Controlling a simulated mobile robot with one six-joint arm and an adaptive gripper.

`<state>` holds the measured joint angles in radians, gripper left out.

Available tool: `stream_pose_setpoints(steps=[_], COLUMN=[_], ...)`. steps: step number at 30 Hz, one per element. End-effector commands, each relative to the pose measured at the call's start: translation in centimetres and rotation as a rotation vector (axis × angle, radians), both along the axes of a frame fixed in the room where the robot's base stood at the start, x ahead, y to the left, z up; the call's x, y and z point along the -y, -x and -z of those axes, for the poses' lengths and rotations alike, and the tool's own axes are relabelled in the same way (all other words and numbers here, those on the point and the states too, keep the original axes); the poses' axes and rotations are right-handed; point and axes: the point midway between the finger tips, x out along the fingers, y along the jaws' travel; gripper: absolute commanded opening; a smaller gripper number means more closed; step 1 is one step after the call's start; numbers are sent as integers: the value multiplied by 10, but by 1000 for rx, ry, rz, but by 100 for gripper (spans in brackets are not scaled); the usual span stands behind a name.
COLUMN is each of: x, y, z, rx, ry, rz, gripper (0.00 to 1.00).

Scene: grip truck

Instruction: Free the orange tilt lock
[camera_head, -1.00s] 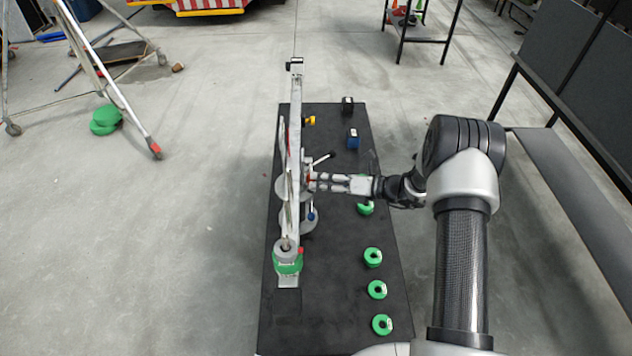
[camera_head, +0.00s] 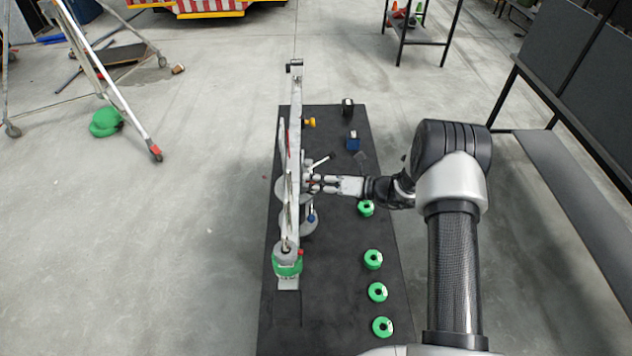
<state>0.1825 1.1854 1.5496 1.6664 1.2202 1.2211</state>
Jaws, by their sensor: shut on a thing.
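A tall grey camera rig (camera_head: 293,145) stands on the left part of a black platform, with levers and knobs along its right side. My gripper (camera_head: 309,184) reaches in from the right at the rig's middle. Its fingers are shut on a small orange-red part there, which seems to be the orange tilt lock; the fingers hide most of it. A grey lever with a dark tip (camera_head: 323,159) sticks out just above my gripper. A blue knob (camera_head: 311,218) is below it, and a yellow-orange knob (camera_head: 309,122) is farther up the rig.
Several green round pieces (camera_head: 373,259) lie along the right side of the black platform (camera_head: 335,300). A blue block (camera_head: 353,144) and a black piece (camera_head: 347,107) are farther back. A green weight (camera_head: 288,264) sits at the rig's near end. A stepladder (camera_head: 105,80) stands left; a bench (camera_head: 575,180) stands right.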

Motion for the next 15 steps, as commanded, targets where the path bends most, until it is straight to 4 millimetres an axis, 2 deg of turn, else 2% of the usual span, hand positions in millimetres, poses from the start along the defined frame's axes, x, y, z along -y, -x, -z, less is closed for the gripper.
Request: stream_pose_setpoints(steps=[3,15], x=[0,0], y=[-1,-2], z=[-2,-2], rx=[6,21], ry=[-1,-2], rz=[-1,-2], gripper=[0,0])
